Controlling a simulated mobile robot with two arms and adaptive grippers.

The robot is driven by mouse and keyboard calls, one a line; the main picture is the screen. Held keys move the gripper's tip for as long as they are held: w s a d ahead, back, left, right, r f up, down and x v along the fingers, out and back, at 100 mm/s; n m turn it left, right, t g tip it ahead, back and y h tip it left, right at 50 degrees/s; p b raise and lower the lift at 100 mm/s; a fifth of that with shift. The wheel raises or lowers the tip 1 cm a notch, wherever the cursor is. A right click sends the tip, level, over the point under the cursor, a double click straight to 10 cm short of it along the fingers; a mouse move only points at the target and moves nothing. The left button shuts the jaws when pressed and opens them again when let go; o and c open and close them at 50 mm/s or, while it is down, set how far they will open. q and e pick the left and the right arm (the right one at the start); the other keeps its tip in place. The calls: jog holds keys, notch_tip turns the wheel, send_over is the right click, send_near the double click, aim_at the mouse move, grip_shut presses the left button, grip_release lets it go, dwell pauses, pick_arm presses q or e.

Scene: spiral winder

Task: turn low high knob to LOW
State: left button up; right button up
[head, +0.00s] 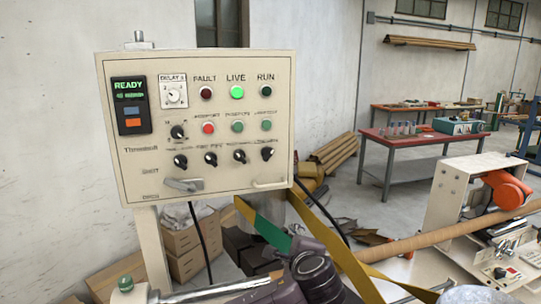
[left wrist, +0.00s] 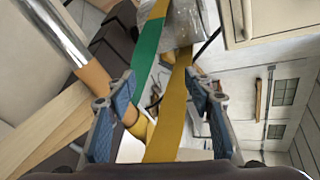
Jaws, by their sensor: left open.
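The cream control panel (head: 140,190) stands at the left of the head view. It carries several black knobs: one higher up (head: 177,131) and a row below it, including the leftmost (head: 180,161) and the rightmost (head: 267,154). The labels are too small to tell which is the low high knob. My left gripper (head: 306,246) is below and right of the panel, apart from the knobs; its fingers are hard to make out there. In the left wrist view my left gripper (left wrist: 160,75) is open and empty. My right gripper is not in view.
A yellow and green strap (head: 265,231) hangs below the panel, close to my gripper; it passes behind the open fingers in the wrist view. A grey lever (head: 184,185) and a handle (head: 270,183) stick out low on the panel. A long brown roll (head: 430,243) lies at the right.

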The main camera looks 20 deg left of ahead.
aim_at(269, 156)
pick_arm(q)
jog(key=w+a+r+m+t+y, duration=0.1)
jog(key=a+r+y, duration=0.1)
jog(key=r, duration=0.8)
jog(key=w+a+r+t+y, duration=0.2)
jog(key=r+y, duration=0.1)
jog(key=r, duration=0.6)
jog(key=p+x, duration=0.1)
jog(key=x, duration=0.1)
jog(key=p+x, duration=0.3)
jog(key=x, duration=0.2)
jog(key=shift+a+r+p, duration=0.15)
jog(key=shift+r+p, duration=0.15)
jog(key=shift+w+a+f, duration=0.1)
jog(key=shift+w, duration=0.15)
jog(key=shift+c, duration=0.4)
jog(key=c, duration=1)
jog(key=shift+f, duration=0.1)
jog(key=shift+c, duration=0.4)
